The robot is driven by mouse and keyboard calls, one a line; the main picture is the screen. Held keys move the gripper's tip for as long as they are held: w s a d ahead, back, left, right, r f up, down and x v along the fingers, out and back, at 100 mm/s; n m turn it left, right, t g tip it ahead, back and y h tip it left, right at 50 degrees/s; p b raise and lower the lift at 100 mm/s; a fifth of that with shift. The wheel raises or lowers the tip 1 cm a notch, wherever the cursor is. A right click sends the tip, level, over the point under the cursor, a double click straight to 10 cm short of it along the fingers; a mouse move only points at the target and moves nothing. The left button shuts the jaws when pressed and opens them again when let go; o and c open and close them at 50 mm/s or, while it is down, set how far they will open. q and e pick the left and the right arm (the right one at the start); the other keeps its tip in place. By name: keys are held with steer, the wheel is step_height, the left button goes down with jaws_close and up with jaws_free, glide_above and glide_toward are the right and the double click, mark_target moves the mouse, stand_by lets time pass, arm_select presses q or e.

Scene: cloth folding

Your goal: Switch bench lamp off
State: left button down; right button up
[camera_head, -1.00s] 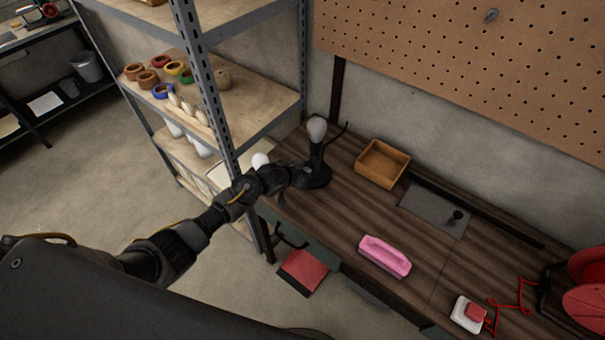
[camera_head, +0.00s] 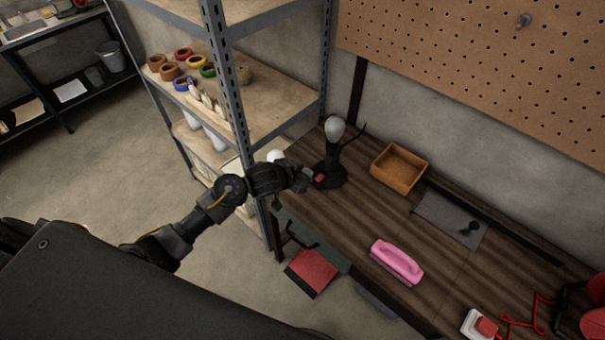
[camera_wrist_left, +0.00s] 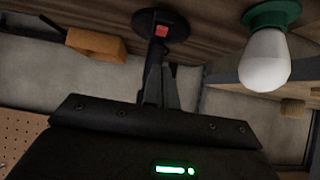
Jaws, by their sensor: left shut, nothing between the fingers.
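The bench lamp (camera_head: 331,160) stands upright at the left end of the workbench, with a black round base and stem and a pale bulb that shows no glow. A red switch (camera_head: 319,179) sits on the near side of its base; the switch also shows in the left wrist view (camera_wrist_left: 162,31). My left gripper (camera_head: 307,178) is just left of the switch, close to the base. In the upside-down left wrist view, its fingers (camera_wrist_left: 160,82) are shut, empty and point towards the switch. A small gap seems to separate them, but contact is hard to judge. My right gripper is not in view.
A white bulb in a green socket (camera_wrist_left: 265,60) stands near the lamp.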

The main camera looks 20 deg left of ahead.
arm_select(q)
steer(key=shift+v, duration=0.95)
steer(key=s+a+f+n+g+y, duration=0.1)
steer(key=s+a+g, duration=0.1)
steer(key=s, duration=0.9)
steer(key=s+a+f+n+g+y, duration=0.1)
steer(key=s+a+g, duration=0.1)
steer(key=s, duration=0.8)
steer(key=s+a+f+g+y, duration=0.2)
steer(key=s, duration=0.9)
step_height(320, 180, down, 34)
steer(key=s+g+b, duration=0.1)
steer(key=s+b, duration=0.1)
steer(key=b, duration=0.5)
steer(key=s+a+f+g+b, duration=0.1)
steer(key=s+f+b, duration=0.3)
steer(key=s+f, duration=1.1)
step_height(320, 180, down, 3)
steer(key=shift+a+f+g, duration=0.2)
steer(key=shift+a+g, duration=0.1)
steer(key=shift+a, duration=0.5)
